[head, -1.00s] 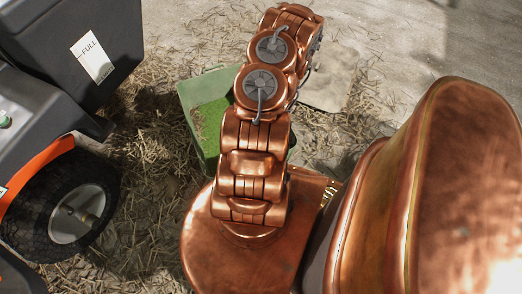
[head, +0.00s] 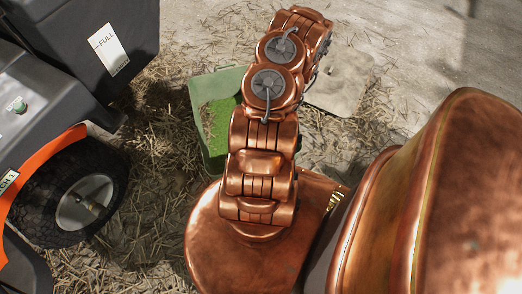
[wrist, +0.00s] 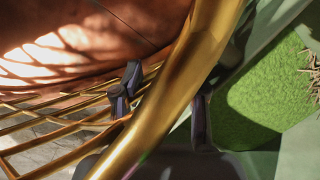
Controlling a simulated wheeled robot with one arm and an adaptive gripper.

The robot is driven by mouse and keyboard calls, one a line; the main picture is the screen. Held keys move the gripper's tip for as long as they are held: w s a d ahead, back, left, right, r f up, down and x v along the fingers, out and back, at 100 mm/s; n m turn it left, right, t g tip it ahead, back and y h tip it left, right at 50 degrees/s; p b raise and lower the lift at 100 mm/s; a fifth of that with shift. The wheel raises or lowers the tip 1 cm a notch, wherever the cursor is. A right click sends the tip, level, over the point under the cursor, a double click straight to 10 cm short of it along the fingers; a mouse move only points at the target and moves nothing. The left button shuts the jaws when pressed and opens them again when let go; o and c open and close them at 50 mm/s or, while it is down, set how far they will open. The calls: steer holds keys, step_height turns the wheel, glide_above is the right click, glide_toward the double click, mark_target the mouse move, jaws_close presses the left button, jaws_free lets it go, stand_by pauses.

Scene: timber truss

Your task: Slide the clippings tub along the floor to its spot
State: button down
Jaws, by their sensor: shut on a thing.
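The clippings tub (head: 202,122) is a green open box on the straw-covered floor, beside my copper arm. The arm hides its right side in the head view. Bright green clippings (head: 221,118) lie in it. In the wrist view the clippings (wrist: 245,115) fill the right, with the tub's pale green wall (wrist: 258,40) beside them. My gripper (wrist: 163,102) has dark fingers, one against the tub's inner side and one toward the left. It appears shut on the tub's rim; a gold tube crosses in front and hides the contact. In the head view the gripper is hidden.
A dark grey and orange machine (head: 45,95) with a black tyre (head: 75,195) and a box marked FULL (head: 100,45) stands at the left. A flat pale slab (head: 338,85) lies right of the arm. Bare concrete (head: 420,40) is open at the upper right.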

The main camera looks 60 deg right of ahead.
steer(key=shift+a+r, duration=0.1)
steer(key=shift+a, duration=0.55)
steer(key=c, duration=0.6)
jaws_free()
steer(key=shift+d, duration=0.15)
steer(key=shift+o, duration=0.2)
steer(key=shift+d, duration=0.1)
steer(key=shift+d, duration=0.2)
steer(key=shift+c, duration=0.3)
steer(key=o, duration=0.6)
steer(key=shift+d, duration=0.15)
steer(key=shift+w+d, duration=0.15)
steer(key=shift+w, duration=0.35)
